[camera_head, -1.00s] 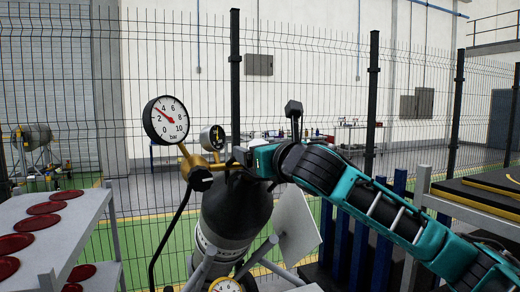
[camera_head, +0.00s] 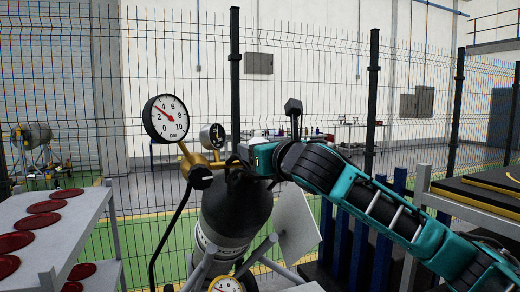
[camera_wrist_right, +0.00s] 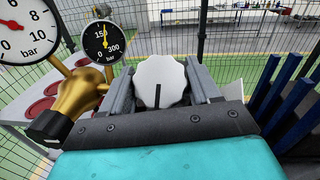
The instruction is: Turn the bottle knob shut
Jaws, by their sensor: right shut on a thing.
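The bottle knob (camera_wrist_right: 158,84) is a white, scalloped disc with a black line that stands nearly upright in the right wrist view. My right gripper (camera_wrist_right: 163,79) has one grey finger on each side of it and is shut on it. In the head view my right gripper (camera_head: 236,166) is at the top of the dark gas bottle (camera_head: 234,217) and hides the knob. The brass regulator (camera_head: 196,164) sits just left of it. My left gripper is not in view.
A large bar gauge (camera_head: 166,118) and a smaller gauge (camera_head: 213,136) stand close to the gripper. A black hose (camera_head: 168,240) hangs from the regulator. A shelf (camera_head: 70,225) with red discs is at left, and a wire fence runs behind.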

